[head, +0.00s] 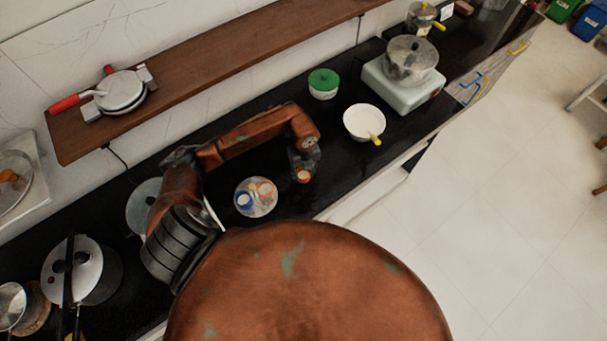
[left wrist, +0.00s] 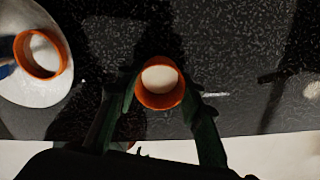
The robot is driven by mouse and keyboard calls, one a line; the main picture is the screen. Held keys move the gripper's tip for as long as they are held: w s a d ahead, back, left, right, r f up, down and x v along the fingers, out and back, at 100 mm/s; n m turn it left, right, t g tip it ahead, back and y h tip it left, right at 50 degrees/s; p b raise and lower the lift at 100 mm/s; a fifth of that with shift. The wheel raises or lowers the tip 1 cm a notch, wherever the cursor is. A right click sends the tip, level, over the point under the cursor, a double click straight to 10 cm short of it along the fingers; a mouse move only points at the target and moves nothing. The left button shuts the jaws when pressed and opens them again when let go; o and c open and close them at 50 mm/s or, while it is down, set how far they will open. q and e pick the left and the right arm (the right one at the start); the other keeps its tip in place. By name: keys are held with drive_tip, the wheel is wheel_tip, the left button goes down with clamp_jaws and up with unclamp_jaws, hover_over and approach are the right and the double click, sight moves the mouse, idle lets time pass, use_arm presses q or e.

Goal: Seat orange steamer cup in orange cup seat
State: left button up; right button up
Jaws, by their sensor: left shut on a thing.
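The orange steamer cup (left wrist: 160,86), round with a pale inside, sits between the fingers of my left gripper (left wrist: 162,98), which is shut on it. In the head view the same orange cup (head: 303,176) shows small below my left gripper (head: 304,169), over the dark counter. A round pale plate (head: 256,212) lies left of the gripper, apart from it. On the plate are a blue ring and orange ring-like parts; an orange ring (left wrist: 41,73) with a pale middle shows in the left wrist view. Which part is the orange cup seat is hard to tell. My right gripper is not in view.
A white bowl with a yellow handle (head: 364,122) and a green-topped bowl (head: 323,83) stand beyond the gripper. A pot (head: 411,61) sits on a pale stove (head: 400,92). Another pot (head: 95,275) is at lower left. The counter's front edge is close to the gripper.

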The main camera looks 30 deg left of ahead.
use_arm(q)
drive_tip(key=s+d+r, duration=0.6)
drive_tip(key=s+r, duration=0.6)
drive_tip(key=shift+s, duration=0.3)
